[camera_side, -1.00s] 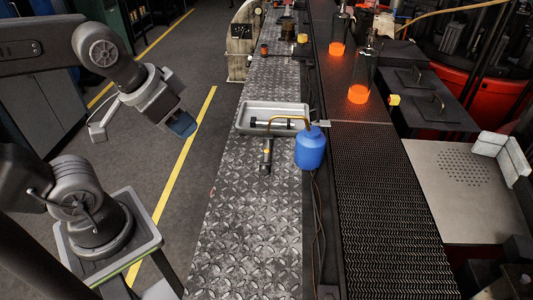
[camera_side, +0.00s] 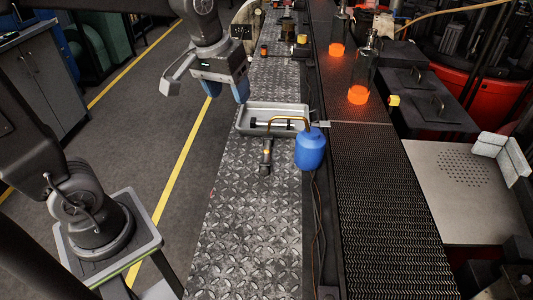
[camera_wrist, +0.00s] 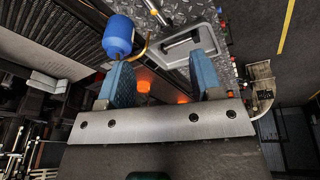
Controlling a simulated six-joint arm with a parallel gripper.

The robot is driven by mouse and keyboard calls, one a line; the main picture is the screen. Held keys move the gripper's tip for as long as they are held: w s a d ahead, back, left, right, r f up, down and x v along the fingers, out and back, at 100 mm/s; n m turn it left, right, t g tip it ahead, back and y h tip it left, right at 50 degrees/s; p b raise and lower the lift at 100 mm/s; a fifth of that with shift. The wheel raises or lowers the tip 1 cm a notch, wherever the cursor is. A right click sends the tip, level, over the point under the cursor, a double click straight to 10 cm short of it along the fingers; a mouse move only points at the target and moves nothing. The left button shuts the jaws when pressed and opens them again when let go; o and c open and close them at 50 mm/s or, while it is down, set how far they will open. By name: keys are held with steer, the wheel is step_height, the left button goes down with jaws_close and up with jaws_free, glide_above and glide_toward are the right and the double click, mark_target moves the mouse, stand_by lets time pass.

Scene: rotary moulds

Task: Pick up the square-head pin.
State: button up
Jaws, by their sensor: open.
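A shallow grey tray (camera_side: 243,125) lies on the diamond-plate bench. A thin pale rod with dark ends (camera_side: 272,124) lies across it; it looks like the pin, but its head is too small to tell whether it is square. The tray (camera_wrist: 212,40) also shows at the top of the wrist view with the rod (camera_wrist: 181,43) in it. My gripper (camera_side: 226,92), with blue fingers, is open and empty, held in the air up and left of the tray in the side view. In the wrist view the open fingers (camera_wrist: 162,78) are apart, below the tray.
A blue bottle (camera_side: 310,150) with a brass tube stands at the tray's right front corner. A dark handled tool (camera_side: 267,156) lies just in front of the tray. Glowing orange pieces (camera_side: 358,95) stand on the conveyor at right.

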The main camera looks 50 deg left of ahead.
steer(key=w+a+f+n+g, duration=0.3)
steer(key=w+f+n, duration=0.3)
steer(key=w, duration=0.7)
steer(key=m, duration=0.1)
glide_above(268, 137)
steer(key=f, duration=1)
steer(key=shift+s+d, duration=0.2)
steer(key=shift+s, duration=0.05)
steer(key=shift+w+a+f, duration=0.1)
steer(key=shift+f, duration=1.2)
steer(key=shift+w+a+f, duration=0.1)
steer(key=shift+f, duration=1.15)
steer(key=shift+c, duration=0.4)
jaws_close()
